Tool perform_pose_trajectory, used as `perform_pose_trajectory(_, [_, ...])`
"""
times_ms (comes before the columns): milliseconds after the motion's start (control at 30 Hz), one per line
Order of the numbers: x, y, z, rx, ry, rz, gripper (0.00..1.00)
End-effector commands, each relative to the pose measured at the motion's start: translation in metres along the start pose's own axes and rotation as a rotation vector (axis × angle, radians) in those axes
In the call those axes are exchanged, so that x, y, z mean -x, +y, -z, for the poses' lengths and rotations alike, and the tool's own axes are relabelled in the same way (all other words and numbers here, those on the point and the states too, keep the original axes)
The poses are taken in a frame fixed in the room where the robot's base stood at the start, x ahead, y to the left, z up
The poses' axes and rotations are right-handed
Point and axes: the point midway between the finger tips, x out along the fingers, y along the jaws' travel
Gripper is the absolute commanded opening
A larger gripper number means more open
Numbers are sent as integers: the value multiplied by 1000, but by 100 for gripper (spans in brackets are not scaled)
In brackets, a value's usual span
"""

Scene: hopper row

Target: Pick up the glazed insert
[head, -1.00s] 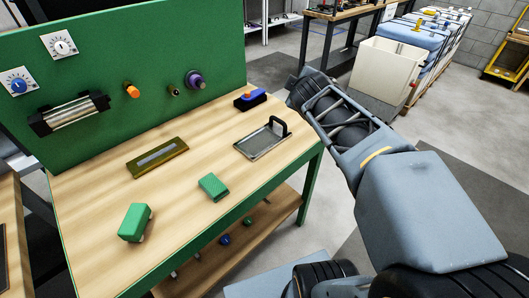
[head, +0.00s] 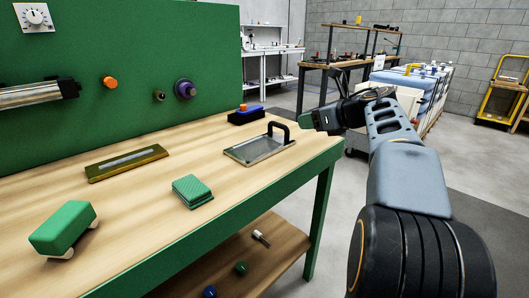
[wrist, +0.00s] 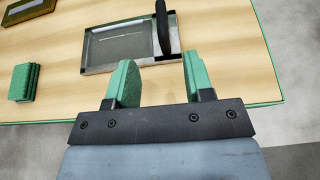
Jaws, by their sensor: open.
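The glazed insert (head: 250,152) appears to be the flat metal-framed pane with a black upright handle (head: 279,130) at its right side, lying on the wooden bench top near its right end. In the wrist view the insert (wrist: 118,47) lies ahead of the jaws, with its dark handle (wrist: 162,28) roughly in line with the gap between them. My gripper (head: 308,122) is just right of the handle in the head view and not touching it. Its two green-padded fingers (wrist: 160,62) are apart with nothing between them.
The green back panel (head: 140,40) carries protruding knobs. A lower shelf (head: 235,262) holds small parts.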

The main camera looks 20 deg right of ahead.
Motion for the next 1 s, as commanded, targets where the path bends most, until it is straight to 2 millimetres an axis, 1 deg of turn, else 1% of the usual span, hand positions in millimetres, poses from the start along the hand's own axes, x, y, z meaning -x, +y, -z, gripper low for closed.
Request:
perform_pose_trajectory(33, [-12, 1, 3, 1, 1, -6, 48])
perform_pose_trajectory(100, [-25, 1, 2, 1, 1, -6, 48])
perform_pose_trajectory(300, [-52, 1, 1, -1, 0, -3, 48])
perform_pose_trajectory(567, [-67, 0, 2, -3, -1, -1, 48])
perform_pose_trajectory(700, [-86, -1, 6, -2, -1, -2, 48])
perform_pose_trajectory(800, [-99, -2, 5, -2, -1, -2, 48])
perform_pose_trajectory(900, [-108, -2, 3, -3, -2, -1, 48])
perform_pose_trajectory(1000, [-113, -2, 3, -3, -2, 0, 48])
